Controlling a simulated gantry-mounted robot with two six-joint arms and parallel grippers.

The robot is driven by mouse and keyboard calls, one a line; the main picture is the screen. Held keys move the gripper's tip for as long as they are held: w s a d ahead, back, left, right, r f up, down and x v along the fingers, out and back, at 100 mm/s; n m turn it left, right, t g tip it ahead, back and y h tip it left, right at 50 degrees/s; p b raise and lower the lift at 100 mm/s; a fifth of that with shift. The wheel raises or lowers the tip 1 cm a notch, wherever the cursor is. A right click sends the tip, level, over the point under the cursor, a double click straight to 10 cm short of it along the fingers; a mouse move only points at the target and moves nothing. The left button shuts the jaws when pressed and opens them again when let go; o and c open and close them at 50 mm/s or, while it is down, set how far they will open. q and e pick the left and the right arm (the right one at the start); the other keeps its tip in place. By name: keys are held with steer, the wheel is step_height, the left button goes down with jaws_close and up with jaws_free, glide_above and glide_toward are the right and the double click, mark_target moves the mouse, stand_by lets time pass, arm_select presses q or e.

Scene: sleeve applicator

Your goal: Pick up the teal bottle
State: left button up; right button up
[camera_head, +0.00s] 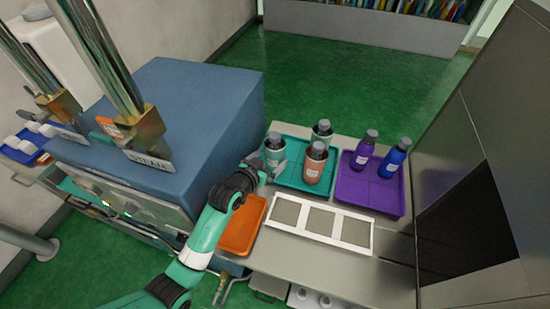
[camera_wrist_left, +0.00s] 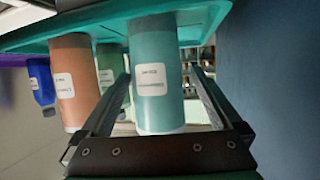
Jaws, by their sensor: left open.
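The teal bottle (camera_head: 274,150) with a grey cap and white label stands at the left of the teal tray (camera_head: 292,176). In the left wrist view, which is turned upside down, the teal bottle (camera_wrist_left: 157,75) is large and lies between the two fingers. My left gripper (camera_head: 272,168) is at the bottle in the head view, its fingertips partly hard to make out. In the left wrist view my left gripper (camera_wrist_left: 160,82) is open, with a finger on each side of the bottle. Contact cannot be told. My right gripper is not in view.
An orange bottle (camera_head: 315,165) and a green bottle (camera_head: 322,132) share the tray. A purple tray (camera_head: 370,198) holds a purple bottle (camera_head: 364,152) and a blue bottle (camera_head: 393,162). A white three-panel frame (camera_head: 319,224) and orange tray (camera_head: 242,226) lie in front. The blue machine (camera_head: 190,115) stands left.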

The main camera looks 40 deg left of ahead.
mark_target(279, 153)
arm_select(q)
steer(key=b+x, duration=0.2)
steer(key=x, duration=0.3)
steer(key=shift+w+d+r+b, duration=0.1)
steer(key=shift+w+d+b, duration=0.1)
steer(key=shift+b, duration=0.15)
jaws_close()
